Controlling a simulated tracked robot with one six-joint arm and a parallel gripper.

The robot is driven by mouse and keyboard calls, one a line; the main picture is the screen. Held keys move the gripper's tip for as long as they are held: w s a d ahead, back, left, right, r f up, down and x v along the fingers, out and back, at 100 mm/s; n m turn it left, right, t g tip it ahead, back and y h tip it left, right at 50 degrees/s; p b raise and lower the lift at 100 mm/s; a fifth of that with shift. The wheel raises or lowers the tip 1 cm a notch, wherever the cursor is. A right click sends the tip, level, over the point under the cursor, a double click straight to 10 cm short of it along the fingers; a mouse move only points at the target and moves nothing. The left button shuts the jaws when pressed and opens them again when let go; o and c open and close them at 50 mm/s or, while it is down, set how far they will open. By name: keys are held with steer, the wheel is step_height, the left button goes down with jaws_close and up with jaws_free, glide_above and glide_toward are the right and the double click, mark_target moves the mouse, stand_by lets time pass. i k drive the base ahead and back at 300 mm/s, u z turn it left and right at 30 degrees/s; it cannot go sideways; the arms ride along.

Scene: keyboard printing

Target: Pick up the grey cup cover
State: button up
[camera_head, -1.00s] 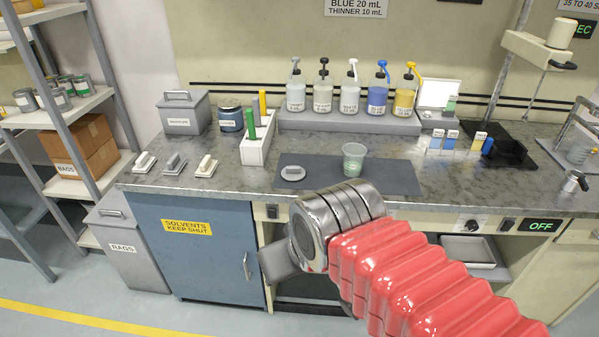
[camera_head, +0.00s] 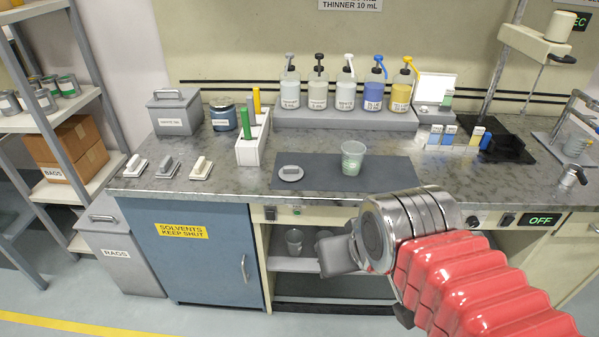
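The grey cup cover (camera_head: 290,173) is a small round lid with a raised grip. It lies on the left part of the dark mat (camera_head: 392,178) on the bench. A clear cup (camera_head: 353,158) with pale green contents stands upright on the mat to its right, apart from it. My gripper (camera_head: 338,255) is in front of the bench, below and to the right of the cover, and touches neither. Its fingers are seen from the side and partly hidden by my wrist, so its opening cannot be made out.
Several pump bottles (camera_head: 345,88) stand on a raised shelf behind the mat. A white rack (camera_head: 252,145) with coloured handles and several small blocks (camera_head: 168,167) are to the left. Colour cards (camera_head: 447,137) stand to the right. The bench's front edge lies between my gripper and the mat.

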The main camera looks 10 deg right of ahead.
mark_target(290, 173)
steer(key=u, duration=0.05)
steer(key=i, duration=1)
steer(key=z, duration=0.05)
steer(key=k, duration=1.3)
steer(key=u, duration=0.45)
steer(key=i, duration=0.95)
steer(key=u, duration=0.3)
